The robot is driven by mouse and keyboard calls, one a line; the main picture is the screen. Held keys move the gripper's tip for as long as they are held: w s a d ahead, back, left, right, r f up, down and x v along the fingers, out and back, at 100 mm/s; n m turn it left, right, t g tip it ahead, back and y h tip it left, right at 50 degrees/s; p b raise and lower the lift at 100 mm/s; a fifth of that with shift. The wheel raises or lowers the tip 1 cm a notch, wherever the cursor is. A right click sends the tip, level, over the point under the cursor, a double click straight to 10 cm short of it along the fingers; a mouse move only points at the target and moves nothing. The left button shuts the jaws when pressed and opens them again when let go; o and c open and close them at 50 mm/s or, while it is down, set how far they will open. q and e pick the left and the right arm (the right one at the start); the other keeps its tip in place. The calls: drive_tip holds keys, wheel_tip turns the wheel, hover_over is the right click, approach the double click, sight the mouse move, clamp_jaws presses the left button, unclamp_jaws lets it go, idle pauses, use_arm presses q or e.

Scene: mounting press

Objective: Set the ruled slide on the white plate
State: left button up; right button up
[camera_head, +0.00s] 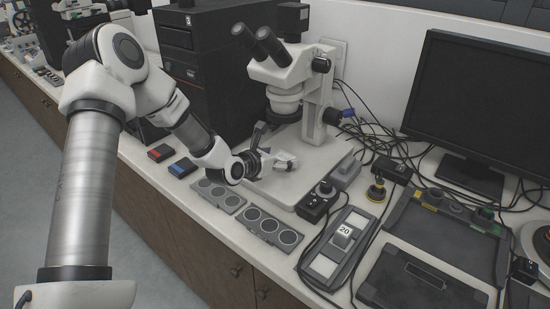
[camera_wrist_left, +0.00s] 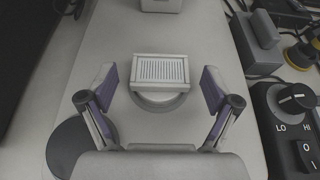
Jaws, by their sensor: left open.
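The ruled slide (camera_wrist_left: 160,71), a pale rectangular frame with fine dark lines, lies over a round, light grey-white plate (camera_wrist_left: 157,104) set in the microscope base. The plate's near edge shows below the slide; the rest is hidden under it. In the head view the slide (camera_head: 284,158) is small and partly covered by my gripper. My left gripper (camera_head: 272,160) is open above the base. In the left wrist view its two fingers (camera_wrist_left: 158,98) stand apart, to the left and right of the slide, with visible gaps and nothing between them held. My right gripper is not in view.
The stereo microscope (camera_head: 290,75) rises just behind my gripper from its white base (camera_head: 300,190). A black control box (camera_head: 318,200) stands at the base's right. Grey trays with round discs (camera_head: 268,226) lie in front. A dark round disc (camera_wrist_left: 68,148) lies left of the plate.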

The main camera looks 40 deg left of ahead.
use_arm(q)
drive_tip(key=v, duration=0.4)
drive_tip(key=p+v, duration=0.1)
drive_tip(key=v, duration=0.1)
drive_tip(key=shift+s+r, duration=0.15)
drive_tip(key=shift+r, duration=0.25)
drive_tip(key=p+v, duration=0.3)
drive_tip(key=v, duration=0.2)
drive_tip(key=shift+s, duration=0.35)
drive_tip(key=shift+f, duration=0.1)
drive_tip(key=shift+a, duration=0.1)
idle(0.9)
